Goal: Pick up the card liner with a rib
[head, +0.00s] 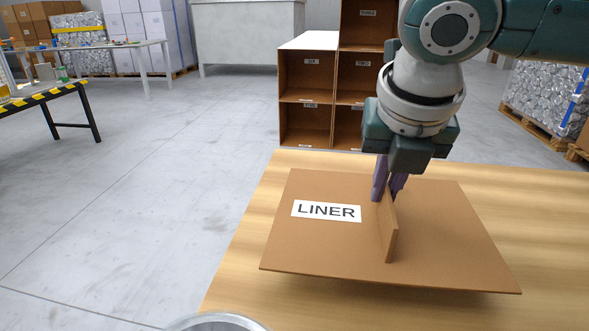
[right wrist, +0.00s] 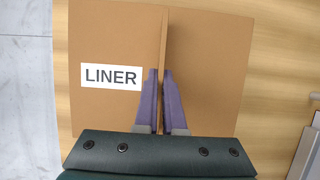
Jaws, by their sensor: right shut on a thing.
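The card liner (head: 320,245) is a flat brown sheet with a white label reading LINER and an upright rib (head: 391,240) across its middle. My right gripper (head: 388,190) has purple fingers, one on each side of the rib, and is shut on it. The liner appears slightly above the wooden table, with a shadow under its front edge. In the right wrist view the liner (right wrist: 210,60) lies below the fingers (right wrist: 161,100), which pinch the rib (right wrist: 162,45). My left gripper is not in view.
A round metal rim (head: 215,322) shows at the bottom edge. A table with yellow-black edging (head: 40,97) stands far left, with open grey floor between.

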